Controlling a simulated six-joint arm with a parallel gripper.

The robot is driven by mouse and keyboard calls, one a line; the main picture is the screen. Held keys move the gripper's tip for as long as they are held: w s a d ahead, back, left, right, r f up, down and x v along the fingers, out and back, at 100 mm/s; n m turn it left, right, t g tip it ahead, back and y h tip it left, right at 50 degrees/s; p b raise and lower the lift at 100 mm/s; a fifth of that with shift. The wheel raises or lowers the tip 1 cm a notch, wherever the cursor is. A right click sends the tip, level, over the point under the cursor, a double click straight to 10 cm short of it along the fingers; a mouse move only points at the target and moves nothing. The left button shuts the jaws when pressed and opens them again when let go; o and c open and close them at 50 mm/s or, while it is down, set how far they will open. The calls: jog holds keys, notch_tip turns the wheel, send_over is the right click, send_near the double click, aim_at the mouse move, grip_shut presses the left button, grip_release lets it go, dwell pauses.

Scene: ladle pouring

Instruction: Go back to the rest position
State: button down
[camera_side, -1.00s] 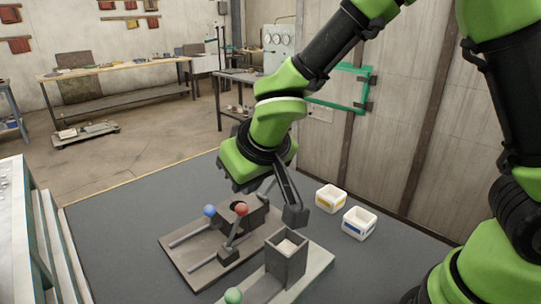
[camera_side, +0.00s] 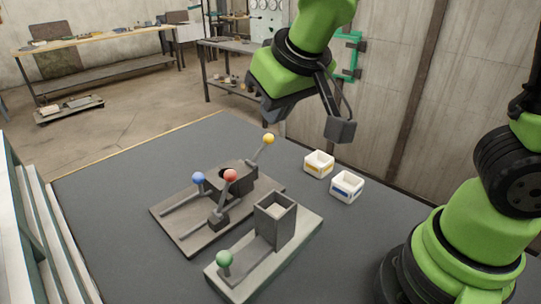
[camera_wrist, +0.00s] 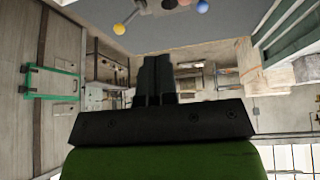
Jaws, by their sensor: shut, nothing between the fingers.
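My gripper (camera_side: 277,112) is raised above the far side of the dark table, clear of the objects. In the wrist view its black fingers (camera_wrist: 157,72) are together and empty. Below it to the left is a grey fixture (camera_side: 190,222) with a dark-holed block and levers ending in a blue ball (camera_side: 198,178), a red ball (camera_side: 231,175) and a yellow ball (camera_side: 268,139).
A second grey base (camera_side: 245,268) carries an open square container (camera_side: 275,221) and a green ball (camera_side: 224,258). Two small white bins, one yellow-marked (camera_side: 319,164) and one blue-marked (camera_side: 347,187), stand to the right. A wall panel rises behind them.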

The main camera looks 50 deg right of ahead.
jog(key=s+d+r+m+y, duration=0.1)
jog(key=s+d+r, duration=0.1)
jog(key=s, duration=0.5)
jog(key=s+d+r+m+t+y, duration=0.1)
jog(key=s+r+y, duration=0.1)
jog(key=s+r, duration=0.2)
jog(key=s, duration=0.3)
jog(key=shift+s+d+m+t, duration=0.15)
jog(key=shift+d+m+t, duration=0.15)
jog(key=shift+d, duration=0.05)
